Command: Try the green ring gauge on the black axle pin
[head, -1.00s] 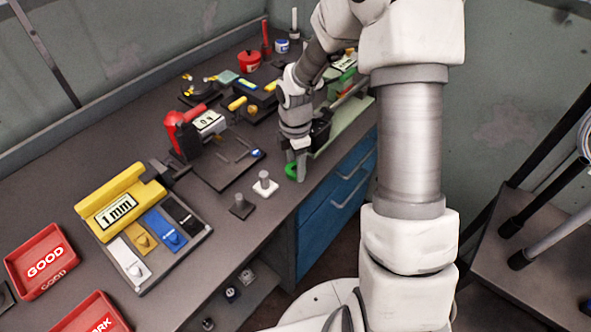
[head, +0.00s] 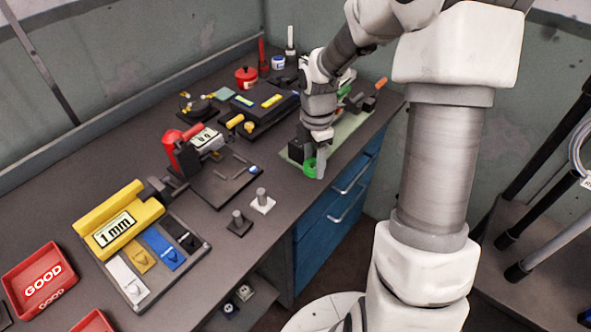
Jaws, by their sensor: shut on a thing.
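The green ring gauge (head: 309,167) is at the fingertips of my gripper (head: 319,165), near the bench's front edge. My gripper points down and is shut on the ring. Whether the ring touches the bench or mat is hard to tell. Two short pins on square bases stand to the left of it: one on a dark base, the black axle pin (head: 239,222), and one on a white base (head: 262,202). Both stand upright with bare tops.
A dark plate (head: 225,180) with a red-handled device (head: 178,150) lies behind the pins. A yellow 1mm holder (head: 115,225) with coloured tabs and a red GOOD tray (head: 40,280) are at left. A pale green mat (head: 345,130) lies by my gripper.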

